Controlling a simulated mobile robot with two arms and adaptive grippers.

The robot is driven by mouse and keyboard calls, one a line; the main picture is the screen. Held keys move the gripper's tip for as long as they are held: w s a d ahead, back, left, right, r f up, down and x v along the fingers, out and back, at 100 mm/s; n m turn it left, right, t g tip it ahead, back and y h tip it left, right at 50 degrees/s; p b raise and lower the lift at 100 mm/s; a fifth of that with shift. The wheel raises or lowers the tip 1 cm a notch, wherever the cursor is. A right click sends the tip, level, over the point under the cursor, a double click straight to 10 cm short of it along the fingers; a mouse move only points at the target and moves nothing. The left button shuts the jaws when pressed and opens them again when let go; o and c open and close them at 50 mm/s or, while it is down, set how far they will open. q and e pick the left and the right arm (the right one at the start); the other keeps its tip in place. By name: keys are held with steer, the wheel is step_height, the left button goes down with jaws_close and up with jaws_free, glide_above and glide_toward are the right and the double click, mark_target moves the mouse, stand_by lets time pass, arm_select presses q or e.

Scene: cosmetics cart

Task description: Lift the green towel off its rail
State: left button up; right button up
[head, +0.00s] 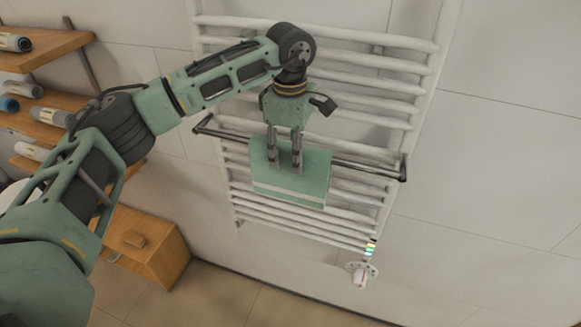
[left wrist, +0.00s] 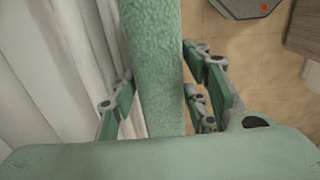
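The green towel (head: 300,178), with a pale stripe near its lower edge, hangs folded over a dark rail (head: 352,167) in front of the white radiator. My left gripper (head: 285,164) points down over the upper part of the towel. In the left wrist view, the towel (left wrist: 158,60) runs between the fingers of this gripper (left wrist: 160,85), with fingers on its wall side and its room side. The fingers look apart, with a narrow gap on the wall side. Contact on the room side is unclear. My right gripper is not in view.
The white ladder radiator (head: 385,68) stands against the tiled wall, its bars close behind the towel. A white valve (head: 360,275) sits below the radiator. The wall area at right is clear.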

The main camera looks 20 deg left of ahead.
arm_select(q)
steer(key=c, duration=0.9)
jaws_close()
steer(key=shift+r, duration=0.15)
steer(key=shift+w+r+b, duration=0.1)
steer(key=shift+r+b, duration=0.2)
steer(key=shift+r, duration=0.3)
step_height(320, 180, up, 17)
steer(key=b, duration=0.1)
steer(key=shift+f+b, duration=0.2)
steer(key=shift+b, duration=0.15)
